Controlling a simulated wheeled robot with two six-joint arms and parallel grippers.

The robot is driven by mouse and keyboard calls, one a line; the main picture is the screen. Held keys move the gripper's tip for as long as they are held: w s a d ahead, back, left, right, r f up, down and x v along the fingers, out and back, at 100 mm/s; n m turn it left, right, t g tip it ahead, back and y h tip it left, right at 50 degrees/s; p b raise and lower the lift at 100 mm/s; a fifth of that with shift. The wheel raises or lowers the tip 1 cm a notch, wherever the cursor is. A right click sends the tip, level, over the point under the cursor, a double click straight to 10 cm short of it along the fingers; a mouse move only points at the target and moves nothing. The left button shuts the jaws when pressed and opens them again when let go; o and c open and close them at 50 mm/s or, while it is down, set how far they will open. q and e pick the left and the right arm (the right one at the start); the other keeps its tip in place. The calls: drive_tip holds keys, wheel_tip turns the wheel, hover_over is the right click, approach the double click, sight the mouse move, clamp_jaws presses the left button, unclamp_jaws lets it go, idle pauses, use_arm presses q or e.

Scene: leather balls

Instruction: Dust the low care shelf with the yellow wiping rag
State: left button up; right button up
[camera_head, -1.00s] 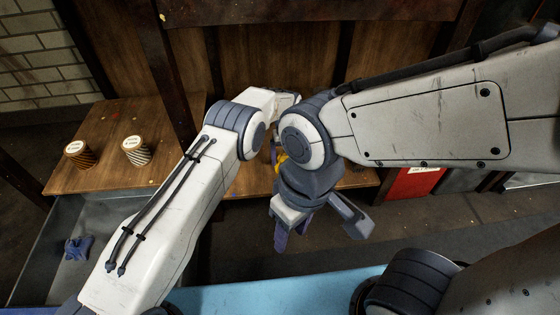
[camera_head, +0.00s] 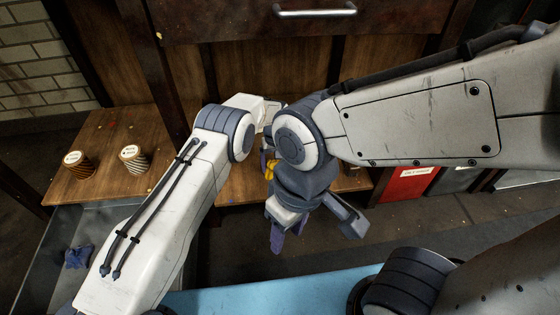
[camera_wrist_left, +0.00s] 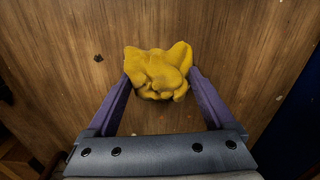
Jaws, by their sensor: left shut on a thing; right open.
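The yellow wiping rag (camera_wrist_left: 158,72) is a crumpled bundle between the two purple fingers of my left gripper (camera_wrist_left: 160,82), which is shut on it. Behind it is the brown wooden low care shelf (camera_wrist_left: 60,45), with a dark speck (camera_wrist_left: 98,58) left of the rag. I cannot tell whether the rag touches the board. In the head view, only a bit of the rag (camera_head: 270,170) shows; my right arm hides most of the left gripper. The shelf (camera_head: 100,180) spreads behind both arms. My right gripper (camera_head: 316,228) is open and empty in front of the shelf.
Two striped cups, one brown (camera_head: 77,164) and one pale (camera_head: 134,159), stand on the shelf's left part. A blue crumpled item (camera_head: 78,257) lies in a grey bin (camera_head: 35,275) below. A drawer with a metal handle (camera_head: 315,12) is above. Small specks dot the shelf.

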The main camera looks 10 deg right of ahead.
sight(255, 173)
use_arm(q)
drive_tip(key=shift+a+r+p, duration=0.1)
drive_tip(key=shift+a+p, duration=0.75)
drive_tip(key=shift+a, duration=0.25)
drive_tip(key=shift+a+f+p, duration=0.2)
drive_tip(key=shift+a+p, duration=0.15)
drive_tip(key=shift+a, duration=0.35)
drive_tip(key=shift+a+p, duration=0.85)
drive_tip(key=shift+a, duration=0.65)
drive_tip(key=shift+a+f, duration=0.1)
drive_tip(key=shift+a, duration=0.2)
drive_tip(key=shift+d+r+p, duration=0.1)
drive_tip(key=shift+r+p, duration=2.2)
drive_tip(key=shift+r, duration=0.8)
